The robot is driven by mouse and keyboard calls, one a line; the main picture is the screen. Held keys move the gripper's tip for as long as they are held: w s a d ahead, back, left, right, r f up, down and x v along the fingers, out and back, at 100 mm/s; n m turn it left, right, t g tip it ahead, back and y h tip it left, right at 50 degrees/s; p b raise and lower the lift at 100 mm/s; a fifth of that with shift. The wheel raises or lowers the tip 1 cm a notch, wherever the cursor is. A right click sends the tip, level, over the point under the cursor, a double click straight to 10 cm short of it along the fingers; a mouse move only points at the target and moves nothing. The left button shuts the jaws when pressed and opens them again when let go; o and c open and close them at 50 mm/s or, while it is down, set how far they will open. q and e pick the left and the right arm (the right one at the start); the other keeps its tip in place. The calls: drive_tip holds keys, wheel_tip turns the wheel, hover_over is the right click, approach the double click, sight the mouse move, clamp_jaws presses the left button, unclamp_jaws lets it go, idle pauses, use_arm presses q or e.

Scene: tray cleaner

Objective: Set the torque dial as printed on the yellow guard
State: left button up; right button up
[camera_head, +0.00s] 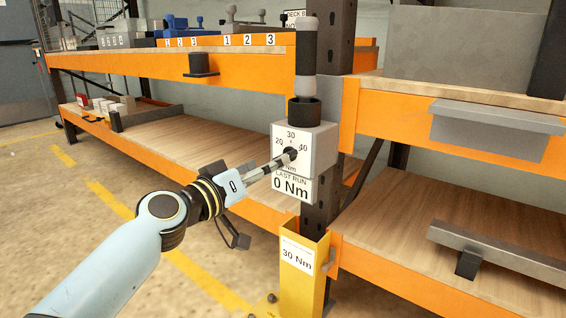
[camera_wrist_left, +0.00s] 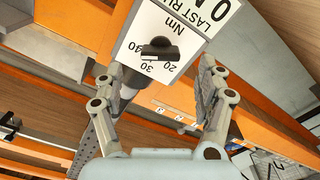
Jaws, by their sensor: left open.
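The torque dial (camera_head: 292,153) is a small black knob on a white box with a scale marked 20, 30 and 40. It also shows in the left wrist view (camera_wrist_left: 158,48); its exact setting is unclear. A plate (camera_head: 291,187) below reads "LAST RUN 0 Nm". The yellow guard (camera_head: 297,285) at the post's foot carries a label (camera_head: 296,256) reading "30 Nm". My left gripper (camera_head: 281,160) is in front of the dial and partly overlaps it. In the left wrist view the fingers (camera_wrist_left: 160,88) are spread apart, with the knob ahead between them and nothing gripped.
A grey and black cylindrical tool (camera_head: 306,60) stands upright above the dial box. Orange-edged wooden shelves (camera_head: 200,68) lie behind and to both sides. A grey bar (camera_head: 497,127) juts from the right shelf. The floor (camera_head: 60,215) at left is clear.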

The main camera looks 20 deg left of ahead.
use_arm(q)
drive_tip(key=x, duration=0.6)
drive_tip(key=shift+f+b, duration=0.1)
drive_tip(key=shift+b, duration=0.2)
use_arm(e)
drive_tip(key=shift+w+a+r, duration=0.1)
drive_tip(key=shift+w+r, duration=0.1)
drive_tip(key=shift+r, duration=0.1)
use_arm(q)
drive_tip(key=c, duration=1.2)
drive_tip(key=shift+o, duration=0.2)
